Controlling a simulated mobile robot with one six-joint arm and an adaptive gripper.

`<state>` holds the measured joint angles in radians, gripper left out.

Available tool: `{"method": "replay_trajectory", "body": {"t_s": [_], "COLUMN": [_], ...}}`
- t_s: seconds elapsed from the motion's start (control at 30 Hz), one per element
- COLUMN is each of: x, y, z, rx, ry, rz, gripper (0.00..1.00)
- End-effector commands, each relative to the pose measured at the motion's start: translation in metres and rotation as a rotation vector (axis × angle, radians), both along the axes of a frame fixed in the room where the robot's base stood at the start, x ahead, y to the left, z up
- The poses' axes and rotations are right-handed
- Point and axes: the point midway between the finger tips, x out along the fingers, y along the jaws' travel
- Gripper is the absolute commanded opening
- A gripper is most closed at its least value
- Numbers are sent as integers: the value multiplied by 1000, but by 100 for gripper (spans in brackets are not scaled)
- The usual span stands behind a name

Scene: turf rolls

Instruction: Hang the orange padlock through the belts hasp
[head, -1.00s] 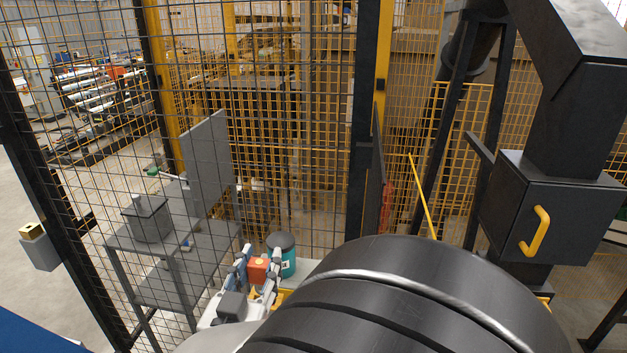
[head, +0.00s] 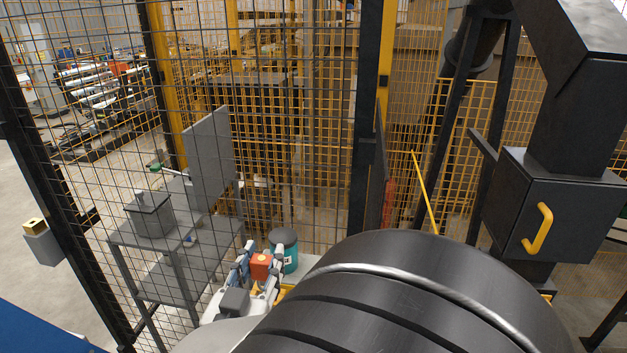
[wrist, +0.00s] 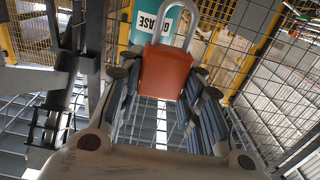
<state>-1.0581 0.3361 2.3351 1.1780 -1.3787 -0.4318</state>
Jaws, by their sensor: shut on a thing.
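The orange padlock (head: 261,266) is held between the fingers of my gripper (head: 262,262), low in the middle of the head view. In the wrist view the padlock (wrist: 165,75) sits between both fingers of my gripper (wrist: 164,80). Its grey shackle points up in that picture, away from the palm. The fingers are shut on the padlock's body. I cannot make out the belts hasp in either view.
A teal grease tub (head: 285,251) with a dark lid stands behind the padlock. A grey bench (head: 190,258) carrying a grey box (head: 150,215) is left, by the wire mesh fence. A black cabinet with a yellow handle (head: 538,230) is on the right.

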Motion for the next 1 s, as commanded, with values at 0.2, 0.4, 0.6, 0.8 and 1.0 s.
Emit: {"method": "replay_trajectory", "body": {"t_s": [0.2, 0.4, 0.6, 0.8, 1.0], "x": [0, 0, 0, 0, 0], "y": [0, 0, 0, 0, 0], "z": [0, 0, 0, -4, -9], "rx": [0, 0, 0, 0, 0], "ry": [-1, -1, -1, -1, -1], "rz": [0, 0, 0, 0, 0], "gripper": [8, 8, 8, 8, 8]}}
